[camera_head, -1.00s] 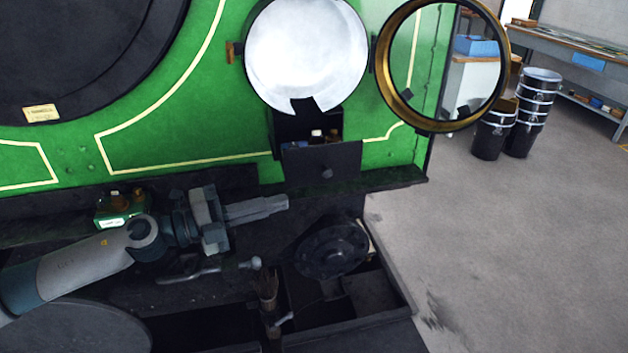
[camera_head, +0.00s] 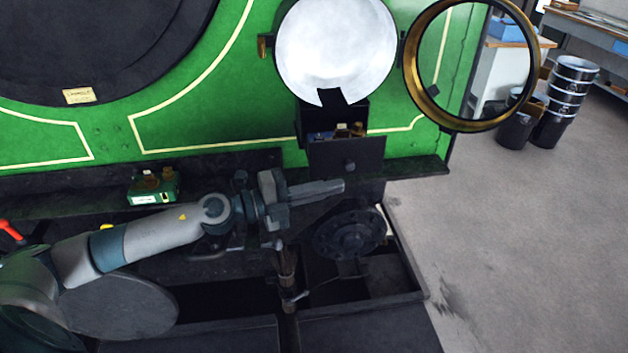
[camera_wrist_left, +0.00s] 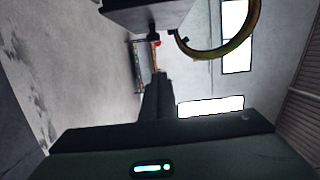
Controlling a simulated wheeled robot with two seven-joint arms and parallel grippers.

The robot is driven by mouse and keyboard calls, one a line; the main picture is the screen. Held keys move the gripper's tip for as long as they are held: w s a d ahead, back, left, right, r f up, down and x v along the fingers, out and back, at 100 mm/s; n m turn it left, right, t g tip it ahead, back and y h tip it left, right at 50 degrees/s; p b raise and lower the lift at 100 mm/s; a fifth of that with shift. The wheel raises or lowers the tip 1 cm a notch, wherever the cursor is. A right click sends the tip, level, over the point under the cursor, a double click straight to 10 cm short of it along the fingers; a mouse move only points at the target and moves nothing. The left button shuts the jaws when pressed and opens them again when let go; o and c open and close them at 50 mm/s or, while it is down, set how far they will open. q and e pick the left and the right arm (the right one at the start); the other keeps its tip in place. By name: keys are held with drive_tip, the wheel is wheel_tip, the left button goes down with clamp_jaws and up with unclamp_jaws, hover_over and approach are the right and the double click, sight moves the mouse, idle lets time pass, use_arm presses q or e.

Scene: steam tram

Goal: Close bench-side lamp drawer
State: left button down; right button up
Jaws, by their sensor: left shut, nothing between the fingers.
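The lamp drawer (camera_head: 346,157) is a black drawer with a round knob, under the big round lamp (camera_head: 337,50) on the green tram front. It stands pulled out, and small items (camera_head: 340,132) show inside over its front. My left gripper (camera_head: 342,186) is shut and empty, just below the drawer front and apart from it in the head view. In the left wrist view the shut fingers (camera_wrist_left: 157,85) point away from the camera, and a dark box shape, likely the drawer's underside (camera_wrist_left: 150,14), is at the top. My right gripper is not in view.
The brass-rimmed lamp door (camera_head: 421,90) hangs open to the right. A green box (camera_head: 153,187) sits on the ledge at left. Open floor (camera_head: 530,240) lies to the right.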

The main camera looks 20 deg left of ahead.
sight(326, 138)
use_arm(q)
drive_tip(key=shift+w+p, duration=0.7)
drive_tip(key=shift+w, duration=2)
drive_tip(key=w+a+b, duration=0.2)
drive_tip(key=w, duration=0.1)
drive_tip(key=w+a+b, duration=0.2)
drive_tip(key=w+a, duration=0.1)
drive_tip(key=w, duration=0.1)
drive_tip(key=w+a+b, duration=0.2)
drive_tip(key=w, duration=0.2)
drive_tip(key=shift+w+a+f+b, duration=0.15)
drive_tip(key=shift+w+a+b, duration=0.05)
drive_tip(key=shift+a+b, duration=0.2)
drive_tip(key=shift+w+a, duration=0.1)
drive_tip(key=shift+w, duration=0.1)
drive_tip(key=shift+r, duration=0.25)
drive_tip(key=shift+a, duration=0.1)
